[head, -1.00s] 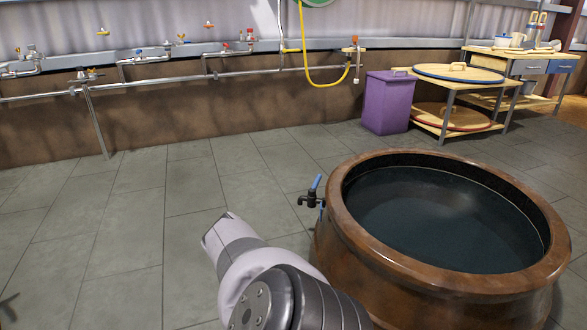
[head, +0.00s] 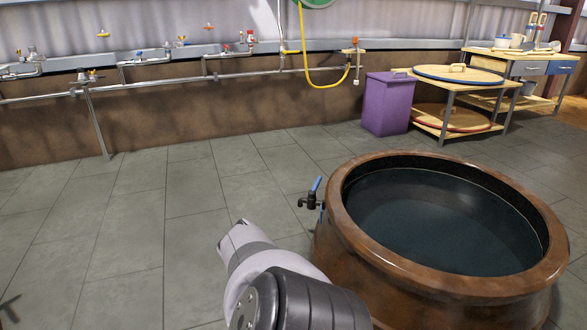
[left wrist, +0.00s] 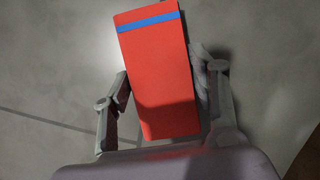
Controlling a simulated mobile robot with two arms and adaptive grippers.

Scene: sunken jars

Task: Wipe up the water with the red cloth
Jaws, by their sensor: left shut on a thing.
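The red cloth (left wrist: 158,75) shows in the left wrist view as a flat red slab with a blue stripe near its top end. My left gripper (left wrist: 160,80) is shut on it, one finger on each side, above grey floor. A pale sheen lies on the floor beside the cloth; I cannot tell whether it is water or light. In the head view, dark water (head: 440,225) fills a large brown jar (head: 365,240). I see no clear puddle on the floor there. The cloth is not visible in the head view. My right gripper is not in view.
A tap with a blue handle (head: 315,193) sticks out from the jar's left side. A purple bin (head: 387,103) and a low shelf with round lids (head: 458,75) stand by the back wall. Pipes (head: 200,77) run along that wall. The tiled floor (head: 120,230) at left is clear.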

